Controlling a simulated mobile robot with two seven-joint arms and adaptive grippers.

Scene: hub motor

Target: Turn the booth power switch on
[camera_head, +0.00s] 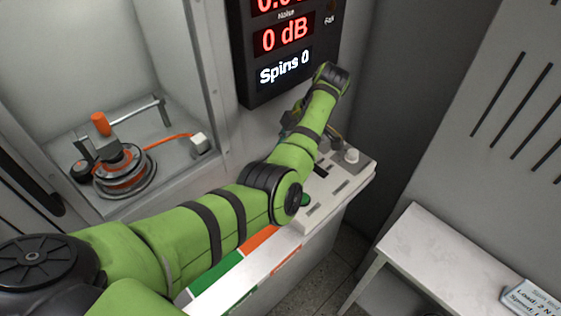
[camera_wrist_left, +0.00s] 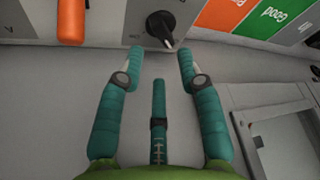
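A black rotary knob (camera_wrist_left: 161,28) on a light grey plate, apparently the booth power switch, is at the top middle of the left wrist view. Its narrow end points down and right; I cannot read any on or off marking. My right gripper is not in view.
An orange part (camera_wrist_left: 70,20) is left of the knob. An orange and green strip (camera_head: 222,272) lies along the console. A display (camera_head: 285,40) reads 0 dB and Spins 0. A motor rig (camera_head: 122,170) stands in the booth. A white table (camera_head: 440,250) is at right.

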